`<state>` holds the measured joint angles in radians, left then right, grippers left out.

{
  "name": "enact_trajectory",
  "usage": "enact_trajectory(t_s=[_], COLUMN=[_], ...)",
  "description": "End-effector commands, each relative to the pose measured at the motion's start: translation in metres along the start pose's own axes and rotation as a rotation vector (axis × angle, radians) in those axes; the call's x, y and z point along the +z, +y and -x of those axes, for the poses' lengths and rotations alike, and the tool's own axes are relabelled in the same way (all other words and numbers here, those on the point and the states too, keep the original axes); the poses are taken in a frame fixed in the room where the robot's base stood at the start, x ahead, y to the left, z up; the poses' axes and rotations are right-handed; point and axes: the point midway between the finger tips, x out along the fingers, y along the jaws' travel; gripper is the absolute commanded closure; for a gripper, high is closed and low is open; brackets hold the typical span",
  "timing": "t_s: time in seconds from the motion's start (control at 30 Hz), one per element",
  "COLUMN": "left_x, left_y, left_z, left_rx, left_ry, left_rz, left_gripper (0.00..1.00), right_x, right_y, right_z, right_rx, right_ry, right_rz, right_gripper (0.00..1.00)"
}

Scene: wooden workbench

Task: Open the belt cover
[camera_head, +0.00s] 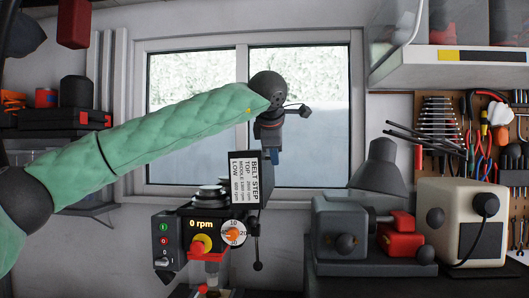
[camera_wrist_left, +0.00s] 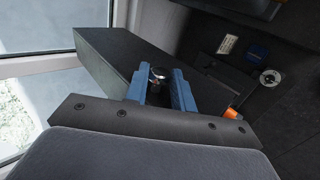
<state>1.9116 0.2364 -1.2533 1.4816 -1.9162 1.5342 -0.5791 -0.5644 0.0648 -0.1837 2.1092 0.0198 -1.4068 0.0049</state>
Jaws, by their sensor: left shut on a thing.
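The dark belt cover (camera_head: 264,182) of the drill press stands on edge beside the exposed stepped pulleys (camera_head: 209,193), tilted up from the housing. A white "BELT STEP" label (camera_head: 244,178) shows on it, its text turned sideways. My left gripper (camera_head: 274,155) reaches over from the left and points down at the cover's top edge. In the left wrist view its blue fingers (camera_wrist_left: 163,88) are shut around a small silver knob (camera_wrist_left: 157,76) on the dark cover (camera_wrist_left: 120,58). The knob is partly hidden between the fingers. My right gripper is not in view.
The drill press control panel (camera_head: 178,240) reads 0 rpm, with a yellow-red button and orange dial below the cover. A grey vise-like machine (camera_head: 345,228) and a cream grinder (camera_head: 462,225) stand to the right. A window is behind.

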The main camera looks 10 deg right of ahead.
Motion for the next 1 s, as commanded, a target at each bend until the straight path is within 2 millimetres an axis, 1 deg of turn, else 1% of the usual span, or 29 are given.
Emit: enact_trajectory(t_s=[0.1,0.23,0.67,0.7,0.8,1.0], left_x=[0.006,0.008,0.009,0.009,0.009,0.009], left_y=[-0.003,-0.005,-0.006,-0.006,-0.006,-0.006], left_z=[-0.003,-0.004,-0.005,-0.005,-0.005,-0.005], left_rx=[0.002,0.000,0.000,0.000,0.000,-0.001], left_ry=[0.023,0.038,0.043,0.043,0.043,0.044], left_rz=[-0.024,-0.040,-0.046,-0.046,-0.045,-0.045], left_gripper=[1.00,1.00,1.00,0.71,0.53,0.53], right_x=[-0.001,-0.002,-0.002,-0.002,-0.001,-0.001], right_y=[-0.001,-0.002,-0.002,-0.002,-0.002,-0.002], right_z=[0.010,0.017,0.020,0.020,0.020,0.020], right_rx=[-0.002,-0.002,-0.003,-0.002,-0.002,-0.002], right_ry=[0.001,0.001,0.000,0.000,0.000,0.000], right_rz=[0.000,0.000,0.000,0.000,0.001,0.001], right_gripper=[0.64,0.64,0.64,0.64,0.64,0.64])
